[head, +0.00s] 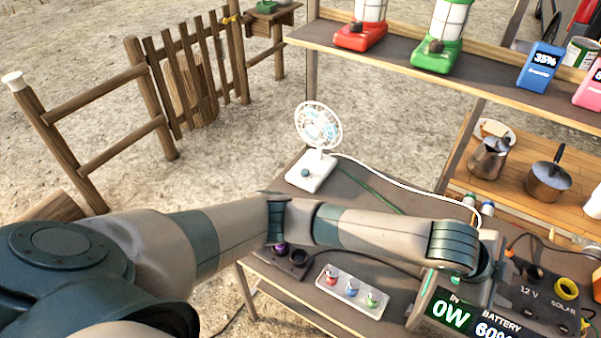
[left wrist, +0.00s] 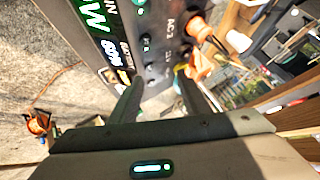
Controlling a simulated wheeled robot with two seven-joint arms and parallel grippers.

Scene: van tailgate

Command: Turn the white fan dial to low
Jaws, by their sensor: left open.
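The white fan (head: 318,127) stands upright at the far left of the grey table. A small blue-grey dial (head: 305,173) sits on its base; its setting is too small to read. My left arm crosses the head view in front of the fan and ends at the right, over the power station (head: 437,303). The left gripper (left wrist: 160,85) shows in the left wrist view with its two fingers apart and nothing between them. It faces the power station's front panel (left wrist: 150,45), well away from the fan. My right gripper is not in view.
A white tray (head: 338,294) with small coloured items lies at the table's front. A shelf (head: 400,63) behind holds red and green lanterns and a blue meter (head: 540,66). A kettle (head: 488,157) and pot (head: 549,180) stand at right. A white cable (head: 400,182) runs from the fan.

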